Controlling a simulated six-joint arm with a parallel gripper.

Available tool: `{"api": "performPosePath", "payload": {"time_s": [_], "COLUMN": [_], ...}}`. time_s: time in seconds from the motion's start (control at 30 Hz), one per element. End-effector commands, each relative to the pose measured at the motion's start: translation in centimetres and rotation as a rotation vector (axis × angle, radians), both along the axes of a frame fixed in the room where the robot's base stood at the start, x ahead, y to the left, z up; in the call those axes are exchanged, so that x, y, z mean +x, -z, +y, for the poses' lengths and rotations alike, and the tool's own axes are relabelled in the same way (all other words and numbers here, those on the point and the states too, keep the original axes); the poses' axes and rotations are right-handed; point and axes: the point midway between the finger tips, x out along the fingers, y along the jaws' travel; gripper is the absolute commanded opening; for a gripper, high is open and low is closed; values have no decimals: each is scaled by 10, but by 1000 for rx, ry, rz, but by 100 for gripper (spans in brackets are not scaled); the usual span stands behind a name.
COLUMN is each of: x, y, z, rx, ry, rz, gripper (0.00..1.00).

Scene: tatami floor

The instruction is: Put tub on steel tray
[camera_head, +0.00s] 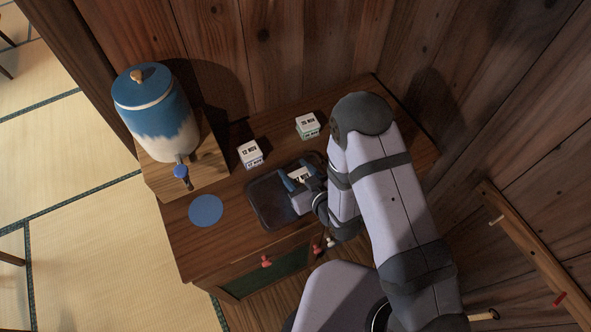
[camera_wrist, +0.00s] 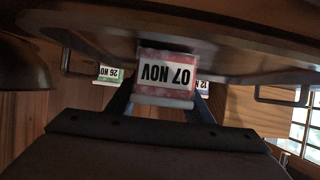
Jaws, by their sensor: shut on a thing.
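The tub (camera_wrist: 165,75) has a pink-red body and a label reading 07 NOV, which shows upside down in the wrist view. My gripper (camera_head: 300,175) is shut on it, with one blue finger on each side. In the head view only a small white part of the tub shows between the fingers. The steel tray (camera_head: 264,204) is dark, with rounded corners, and lies on the wooden cabinet top. The tub is over the right part of the tray. I cannot tell whether it touches the tray. My wrist and arm hide the tray's right side.
A 12 NOV tub (camera_head: 250,154) and a green-based tub (camera_head: 308,126) stand behind the tray. A blue disc (camera_head: 206,210) lies left of it. A blue-and-white jar with a tap (camera_head: 157,112) stands on a wooden block (camera_head: 205,170). Plank walls close the back and right.

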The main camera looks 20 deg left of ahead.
Motion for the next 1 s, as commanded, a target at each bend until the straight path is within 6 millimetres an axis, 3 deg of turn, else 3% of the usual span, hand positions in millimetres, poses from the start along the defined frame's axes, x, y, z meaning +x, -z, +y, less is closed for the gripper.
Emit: {"api": "performPosePath", "payload": {"time_s": [0.27,0.3,0.37,0.4,0.8,1.0], "x": [0,0,0,0,0,-12], "y": [3,4,3,3,-3,-7], "z": [0,0,0,0,0,-13], "rx": [1,-1,-1,-1,-1,-1], "ry": [0,0,0,0,0,2], "rz": [-1,1,1,1,1,1], "gripper": [20,49,63,65,65,65]}}
